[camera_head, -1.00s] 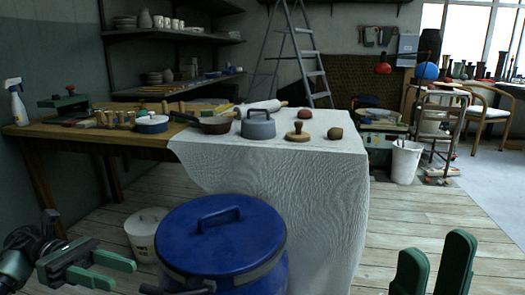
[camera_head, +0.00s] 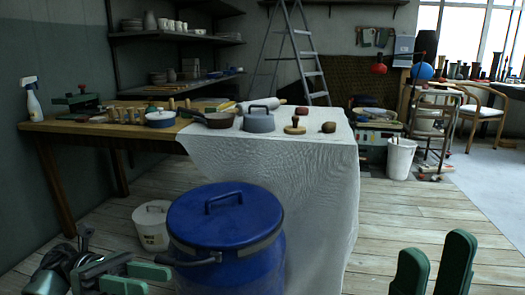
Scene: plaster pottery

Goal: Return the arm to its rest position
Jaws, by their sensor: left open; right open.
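My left gripper (camera_head: 135,279) is at the bottom left. Its two green fingers are apart with nothing between them. It is in front of the table and to the left of a blue lidded barrel (camera_head: 226,220). My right gripper (camera_head: 432,268) is at the bottom right, with its green fingers pointing up, apart and empty. It is over the wooden floor, clear of the table and barrel. Most of both arms is out of view.
Open floor (camera_head: 400,215) lies at right.

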